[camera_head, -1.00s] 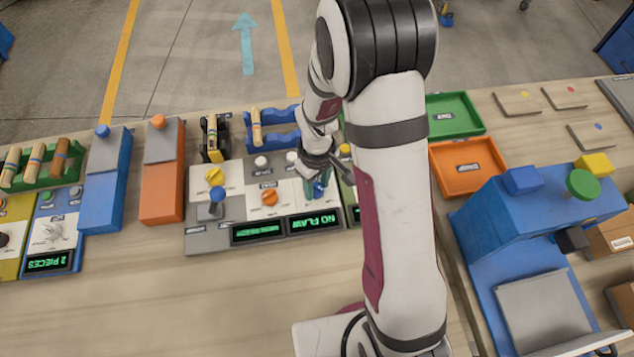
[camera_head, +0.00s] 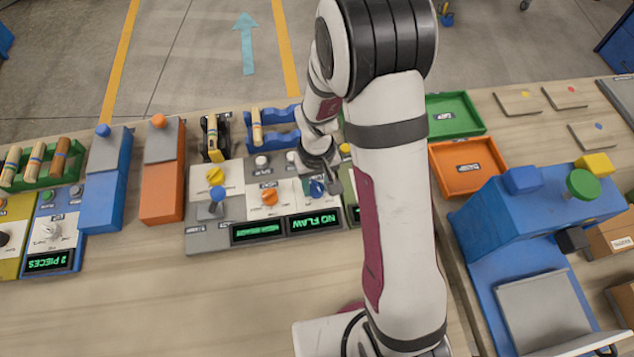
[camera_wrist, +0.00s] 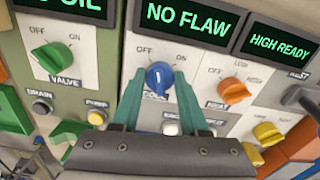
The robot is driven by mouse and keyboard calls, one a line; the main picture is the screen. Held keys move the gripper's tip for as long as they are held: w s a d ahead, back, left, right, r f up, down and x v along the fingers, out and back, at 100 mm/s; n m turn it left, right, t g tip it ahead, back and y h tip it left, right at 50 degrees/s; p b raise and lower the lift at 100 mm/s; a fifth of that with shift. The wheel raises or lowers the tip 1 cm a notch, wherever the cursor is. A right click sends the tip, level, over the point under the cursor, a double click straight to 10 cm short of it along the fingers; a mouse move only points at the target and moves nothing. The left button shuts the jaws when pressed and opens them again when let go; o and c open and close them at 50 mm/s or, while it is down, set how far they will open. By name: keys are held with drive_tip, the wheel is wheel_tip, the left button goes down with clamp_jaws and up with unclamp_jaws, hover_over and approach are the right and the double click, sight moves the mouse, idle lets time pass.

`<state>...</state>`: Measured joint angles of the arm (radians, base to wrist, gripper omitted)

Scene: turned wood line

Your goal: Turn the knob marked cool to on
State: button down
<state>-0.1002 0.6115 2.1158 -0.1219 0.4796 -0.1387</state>
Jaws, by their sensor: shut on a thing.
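The blue knob (camera_wrist: 158,71) with a white pointer line sits on a white panel above a label reading COOL. OFF is printed to its upper left and ON to its upper right. The pointer line runs nearly straight up the wrist picture, between the two words. My gripper (camera_wrist: 159,84) has its teal fingers on both sides of the knob, shut on it. In the head view the blue knob (camera_head: 317,188) shows partly beside my gripper, whose fingertips are hard to make out there.
The NO FLAW display (camera_wrist: 194,21) is just above the knob. An orange HEAT knob (camera_wrist: 235,91) is to the right and a green VALVE knob (camera_wrist: 51,57) to the left. A white button (camera_wrist: 171,129) lies close below the fingers.

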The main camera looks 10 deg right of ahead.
sight(316, 186)
drive_tip(key=m, duration=0.6)
drive_tip(key=shift+m, duration=0.3)
drive_tip(key=m, duration=0.6)
drive_tip(key=shift+w+a, duration=0.1)
drive_tip(key=shift+m, duration=0.3)
drive_tip(key=shift+c, duration=2.1)
unclamp_jaws()
drive_tip(key=shift+r, duration=0.1)
wheel_tip(316, 186, up, 16)
